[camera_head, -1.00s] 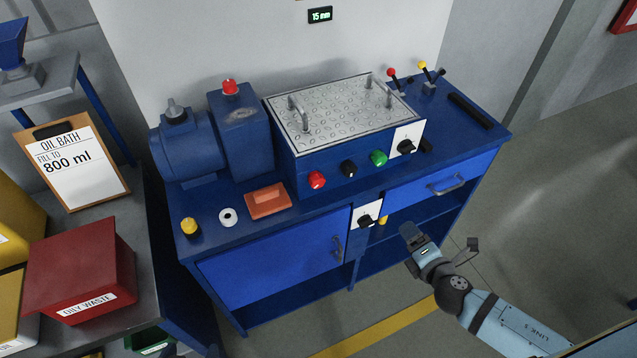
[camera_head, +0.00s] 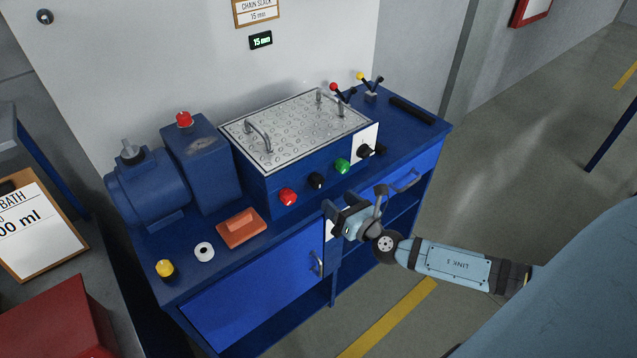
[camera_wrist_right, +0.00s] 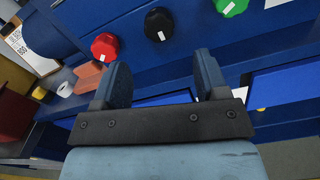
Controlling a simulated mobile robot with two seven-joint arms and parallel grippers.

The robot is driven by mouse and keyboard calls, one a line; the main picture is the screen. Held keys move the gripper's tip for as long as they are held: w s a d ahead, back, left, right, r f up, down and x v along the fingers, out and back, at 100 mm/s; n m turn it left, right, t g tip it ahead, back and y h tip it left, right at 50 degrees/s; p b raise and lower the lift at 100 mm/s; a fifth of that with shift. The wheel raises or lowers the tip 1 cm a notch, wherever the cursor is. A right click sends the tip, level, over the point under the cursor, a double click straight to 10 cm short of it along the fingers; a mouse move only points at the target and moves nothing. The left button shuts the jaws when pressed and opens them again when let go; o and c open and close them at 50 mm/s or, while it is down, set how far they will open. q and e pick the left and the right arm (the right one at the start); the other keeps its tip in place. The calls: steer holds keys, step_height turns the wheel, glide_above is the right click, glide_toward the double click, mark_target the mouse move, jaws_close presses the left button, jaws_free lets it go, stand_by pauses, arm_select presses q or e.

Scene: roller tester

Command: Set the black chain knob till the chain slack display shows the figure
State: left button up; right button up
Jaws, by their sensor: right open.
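The small chain slack display (camera_head: 260,41) on the wall reads 15 mm in green. The sign (camera_head: 256,11) above it reads "CHAIN SLACK 15 mm", its top cut off. A black knob (camera_head: 317,180) with a white mark sits between the red and green knobs on the blue panel; it also shows in the right wrist view (camera_wrist_right: 158,24). Another black knob (camera_head: 365,151) is on a white plate farther right. I cannot tell which is the chain knob. My right gripper (camera_head: 338,212) is open and empty, in front of the panel and below the middle knob, apart from it. My left gripper is out of view.
The red knob (camera_head: 287,197) and green knob (camera_head: 342,166) flank the middle black knob. A lower white plate (camera_head: 328,229) is mostly hidden by my right gripper. An orange tray (camera_head: 241,228) and white roll (camera_head: 204,252) lie on the bench left of the panel.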

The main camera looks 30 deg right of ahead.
mark_target(320, 185)
steer(key=w, duration=0.5)
steer(key=w+p, duration=0.1)
steer(key=w, duration=0.2)
steer(key=shift+a, duration=0.35)
steer(key=shift+c, duration=0.2)
steer(key=c, duration=0.9)
